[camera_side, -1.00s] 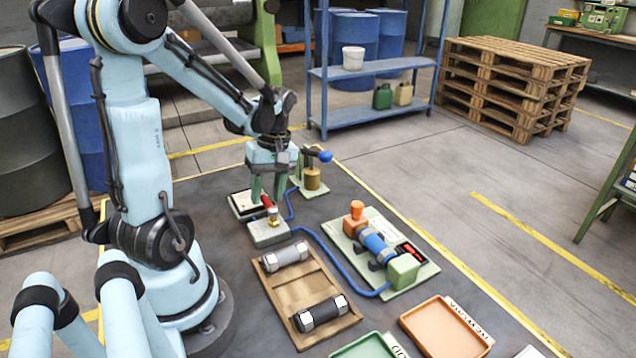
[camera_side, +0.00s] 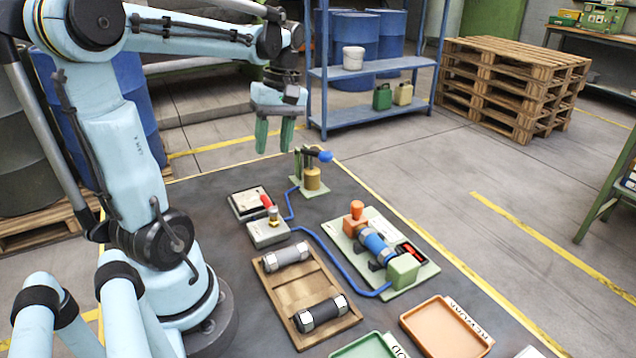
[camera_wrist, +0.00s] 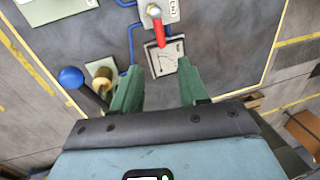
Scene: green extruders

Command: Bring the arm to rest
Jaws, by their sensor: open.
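My gripper (camera_side: 274,136) is open and empty, raised well above the back of the dark work mat (camera_side: 222,258) in the side view. Its two green fingers point down and stand apart. In the wrist view the gripper (camera_wrist: 158,90) shows the same gap, with nothing between the fingers. Below it are a small grey valve block with a red lever (camera_side: 268,232) and a gauge box (camera_side: 247,203). The red lever (camera_wrist: 159,33) and the gauge (camera_wrist: 166,56) also show in the wrist view.
A hand pump with a blue knob (camera_side: 312,178) stands near the gripper. A green fixture (camera_side: 403,270) holds a blue cylinder. An orange tray (camera_side: 440,328) and a green tray (camera_side: 366,347) lie in front. A blue shelf (camera_side: 375,118) stands behind.

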